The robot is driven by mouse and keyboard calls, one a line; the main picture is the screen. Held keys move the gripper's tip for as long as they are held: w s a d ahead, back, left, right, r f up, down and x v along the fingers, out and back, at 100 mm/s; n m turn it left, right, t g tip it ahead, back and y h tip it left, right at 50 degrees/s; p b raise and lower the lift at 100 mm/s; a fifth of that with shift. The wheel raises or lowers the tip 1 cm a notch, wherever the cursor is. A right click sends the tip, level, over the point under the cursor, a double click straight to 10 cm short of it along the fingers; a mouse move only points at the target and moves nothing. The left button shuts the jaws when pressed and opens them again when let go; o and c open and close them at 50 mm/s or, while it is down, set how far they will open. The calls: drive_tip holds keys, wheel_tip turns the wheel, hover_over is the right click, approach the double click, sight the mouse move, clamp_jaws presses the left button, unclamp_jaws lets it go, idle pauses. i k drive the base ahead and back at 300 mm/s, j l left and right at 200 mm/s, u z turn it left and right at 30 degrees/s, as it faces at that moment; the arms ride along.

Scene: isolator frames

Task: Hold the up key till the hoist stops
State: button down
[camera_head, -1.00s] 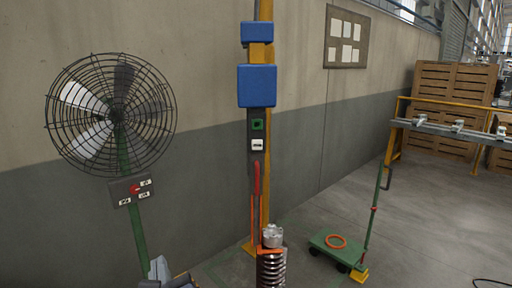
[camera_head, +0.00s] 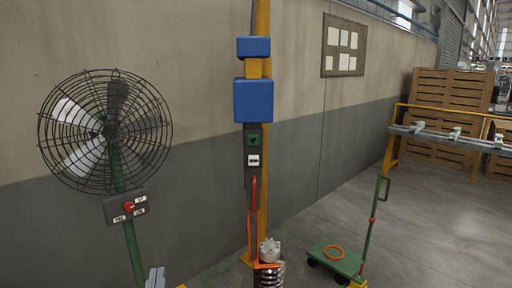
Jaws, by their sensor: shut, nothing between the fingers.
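I cannot read which is the up key. My gripper (camera_head: 156,275) shows only as a grey tip at the bottom edge, left of and well below the strip. It looks shut and touches no key. The rest of it is out of frame.
A caged fan (camera_head: 105,130) with a red-knobbed box (camera_head: 127,207) stands left. A coil spring (camera_head: 268,278) under an orange bracket stands before the post. A green trolley (camera_head: 340,262) with an orange ring is right of it.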

sight(254, 139)
drive_tip(key=i+l+z, duration=0.15)
drive_tip(key=i, duration=0.65)
drive_tip(key=i+l+z, duration=0.2)
drive_tip(key=i, duration=0.6)
